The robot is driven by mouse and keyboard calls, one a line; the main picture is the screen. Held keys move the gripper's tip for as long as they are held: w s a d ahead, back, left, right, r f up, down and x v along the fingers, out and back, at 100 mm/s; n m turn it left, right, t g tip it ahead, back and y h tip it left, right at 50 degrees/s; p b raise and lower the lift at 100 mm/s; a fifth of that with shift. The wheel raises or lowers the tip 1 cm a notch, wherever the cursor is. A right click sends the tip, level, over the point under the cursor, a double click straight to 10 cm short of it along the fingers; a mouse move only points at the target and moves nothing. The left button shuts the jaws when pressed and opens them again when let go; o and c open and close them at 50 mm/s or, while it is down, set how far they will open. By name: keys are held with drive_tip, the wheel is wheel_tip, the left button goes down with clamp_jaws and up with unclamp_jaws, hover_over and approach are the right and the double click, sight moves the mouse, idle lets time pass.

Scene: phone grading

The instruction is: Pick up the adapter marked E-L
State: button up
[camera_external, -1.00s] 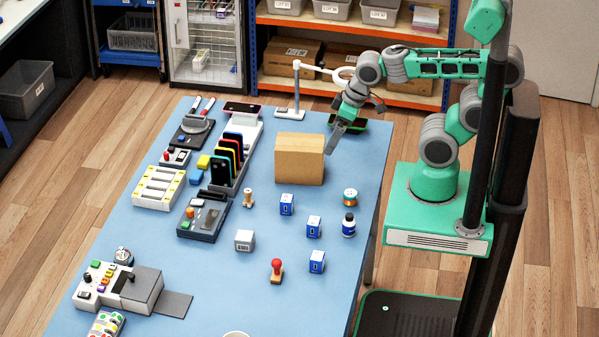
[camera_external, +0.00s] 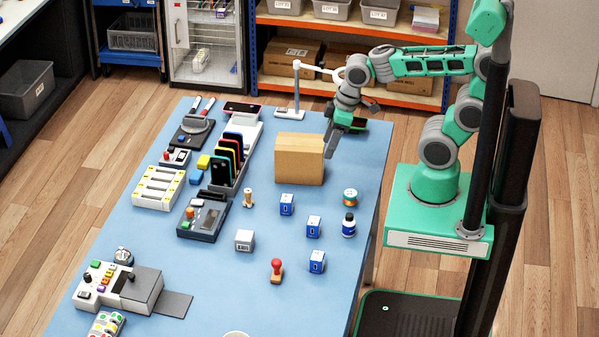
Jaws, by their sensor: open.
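Several small cube-shaped adapters stand on the blue table. Three are blue with white tops: an upper one (camera_external: 287,204), a middle one (camera_external: 313,226) and a lower one (camera_external: 317,262). A white cube (camera_external: 245,240) stands to their left. The markings are too small to read, so I cannot tell which is E-L. My gripper (camera_external: 331,148) points down at the right side of a brown cardboard box (camera_external: 299,158), above the table and away from the cubes. It appears empty; its fingers overlap in this view.
A red-handled stamp (camera_external: 276,270), a wooden stamp (camera_external: 248,197), a dark bottle (camera_external: 349,225) and an orange-topped spool (camera_external: 350,197) stand near the cubes. A phone rack (camera_external: 240,160) and a white lamp (camera_external: 296,90) are further back. The table's front right is clear.

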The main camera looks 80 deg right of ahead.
wheel_tip(320, 180, down, 10)
drive_tip(key=w+r+n+g+y+b, duration=0.1)
drive_tip(key=w+n+g+y+b, duration=0.15)
drive_tip(key=n, duration=0.35)
drive_tip(key=n+y+b, duration=0.2)
drive_tip(key=n+y, duration=0.7)
approach(314, 219)
drive_tip(key=shift+w+a+f+g+h, duration=0.15)
drive_tip(key=shift+w+a+g+h, duration=0.1)
drive_tip(key=shift+g, duration=0.1)
drive_tip(key=shift+s, duration=0.1)
drive_tip(key=p+x, duration=0.2)
drive_tip(key=x, duration=0.5)
drive_tip(key=shift+a, duration=0.45)
clamp_jaws()
